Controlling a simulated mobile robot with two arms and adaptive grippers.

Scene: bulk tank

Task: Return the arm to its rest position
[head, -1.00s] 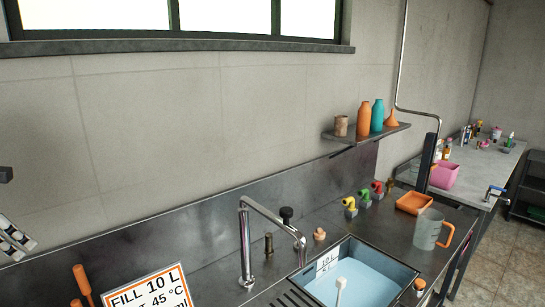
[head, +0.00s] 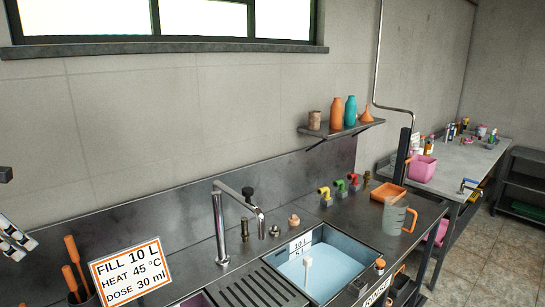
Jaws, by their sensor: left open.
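My left gripper (head: 14,240) shows at the far left edge of the head view, partly cut off by the frame. It is open, with nothing seen between its fingers. It hangs in front of the wall, to the left of the steel sink counter and apart from the things on it. My right gripper is not in view.
The blue-lined sink (head: 335,270) holds pale liquid. A tall faucet (head: 219,225) and a sign (head: 130,272) stand near it. A grey jug (head: 396,217) and orange tray (head: 388,194) sit to the right. A wall shelf (head: 340,130) holds bottles.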

